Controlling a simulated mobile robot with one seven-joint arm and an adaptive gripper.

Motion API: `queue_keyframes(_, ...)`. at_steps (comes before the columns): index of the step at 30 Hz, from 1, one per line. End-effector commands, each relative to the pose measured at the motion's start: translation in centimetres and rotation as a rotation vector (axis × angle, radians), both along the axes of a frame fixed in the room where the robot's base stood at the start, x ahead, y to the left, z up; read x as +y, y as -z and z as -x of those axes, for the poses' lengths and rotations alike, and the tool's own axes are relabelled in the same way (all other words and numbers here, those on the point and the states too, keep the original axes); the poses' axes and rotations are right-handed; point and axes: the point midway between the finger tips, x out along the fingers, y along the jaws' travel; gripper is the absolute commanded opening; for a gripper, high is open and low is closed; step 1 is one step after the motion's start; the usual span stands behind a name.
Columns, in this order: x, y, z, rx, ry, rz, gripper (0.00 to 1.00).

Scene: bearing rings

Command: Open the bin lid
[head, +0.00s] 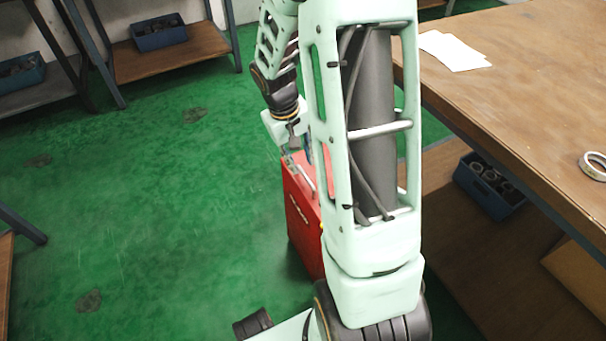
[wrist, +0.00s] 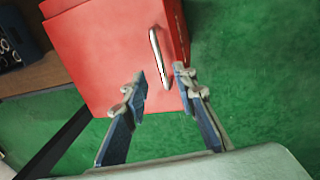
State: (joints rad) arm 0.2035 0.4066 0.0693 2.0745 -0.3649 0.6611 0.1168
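The red bin (head: 303,215) stands on the green floor, partly hidden behind my arm in the head view. In the wrist view the bin's red lid (wrist: 108,55) fills the upper middle, with a silver bar handle (wrist: 159,58) near its right edge. The lid looks closed. My gripper (wrist: 160,83) is open, its two fingers on either side of the handle's near end in the picture. I cannot tell whether a finger touches the handle. In the head view my gripper (head: 291,152) is at the bin's top, small and partly hidden.
A wooden table (head: 520,75) stands at the right, with papers (head: 453,50) and a tape roll (head: 594,166) on top. A blue crate (head: 489,186) sits on its lower shelf. Shelving with blue crates (head: 158,33) stands at the back left. The floor left of the bin is clear.

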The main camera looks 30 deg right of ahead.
Motion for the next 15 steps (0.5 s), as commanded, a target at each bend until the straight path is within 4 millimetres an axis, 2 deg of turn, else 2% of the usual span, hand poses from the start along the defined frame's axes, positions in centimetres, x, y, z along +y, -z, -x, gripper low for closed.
queue_keyframes(1, -0.2, 1.5, 0.1, 0.002, 0.0, 0.0, 0.26)
queue_keyframes(6, -0.7, 4.0, 0.0, 0.001, 0.001, 0.0, 0.26)
queue_keyframes(10, -1.0, 5.0, 0.0, 0.0, 0.0, 0.0, 0.26)
queue_keyframes(15, -1.1, 5.3, 0.0, -0.001, 0.0, 0.0, 0.26)
